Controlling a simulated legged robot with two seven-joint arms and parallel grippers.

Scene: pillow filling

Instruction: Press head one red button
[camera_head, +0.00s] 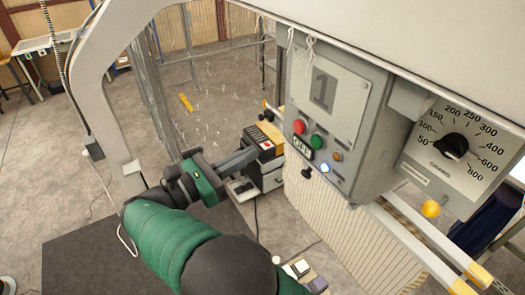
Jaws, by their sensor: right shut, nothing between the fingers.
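The red button (299,127) is on the front of the grey control box (350,75) marked with a large 1. Nothing hides the button. My left gripper is not in view.
A small orange button (337,156) and a lit white button (324,168) share the panel. A grams dial (452,147) and a yellow knob (431,209) are to the right. A small device (265,143) stands behind my gripper.

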